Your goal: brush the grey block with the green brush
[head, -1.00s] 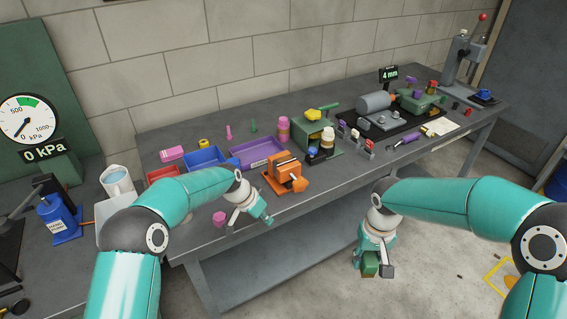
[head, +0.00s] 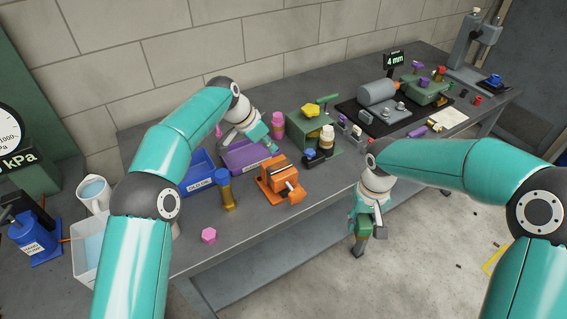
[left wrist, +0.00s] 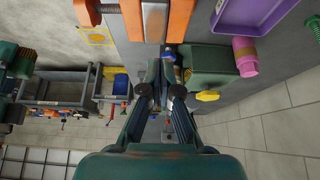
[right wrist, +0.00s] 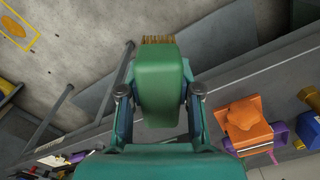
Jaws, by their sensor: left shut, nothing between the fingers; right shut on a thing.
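The green brush (right wrist: 158,85) is in my right gripper (head: 368,218), its brown bristles (right wrist: 158,40) pointing away from the wrist. In the head view the brush (head: 362,226) hangs in front of the bench edge, clear of the bench. A grey block (left wrist: 155,22) shows between the orange jaws of the vise (head: 280,180) on the bench; in the head view it is hard to make out. My left gripper (head: 262,138) is shut and empty, above the bench behind the vise, near the purple tray. The brush is apart from the block.
The bench front right of the vise is fairly clear.

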